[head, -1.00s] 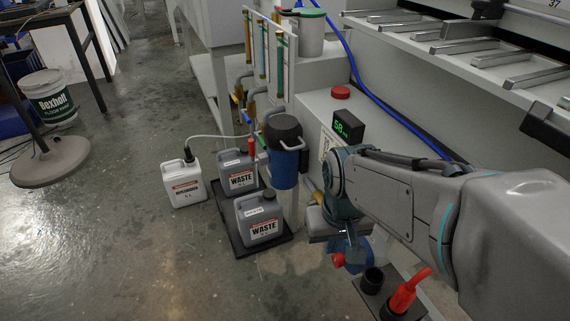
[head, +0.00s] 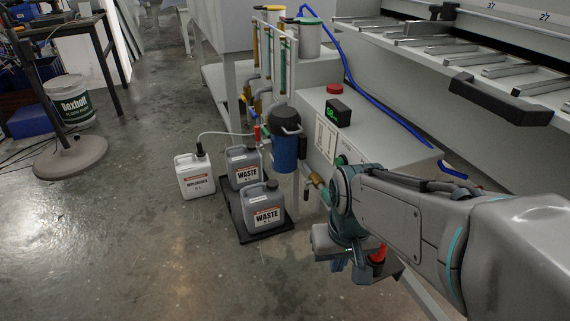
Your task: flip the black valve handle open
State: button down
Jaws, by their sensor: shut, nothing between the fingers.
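My gripper (head: 342,262) is at the end of the grey and teal arm, low in front of the machine's side, with its fingers shut and empty. A blue filter housing (head: 286,155) with a black cap (head: 284,119) stands left of my arm, apart from the gripper. A brass fitting (head: 316,180) shows between the housing and my wrist. Piping right of it is hidden behind my arm.
Grey waste jugs (head: 264,212) stand on a black tray (head: 278,229) on the floor, beside a white jug (head: 195,178). The machine's box has a red button (head: 334,89) and a display (head: 338,113).

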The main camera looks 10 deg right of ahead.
aim_at(305, 196)
jog(key=u, duration=0.8)
jog(key=i, duration=0.4)
jog(key=z, duration=0.9)
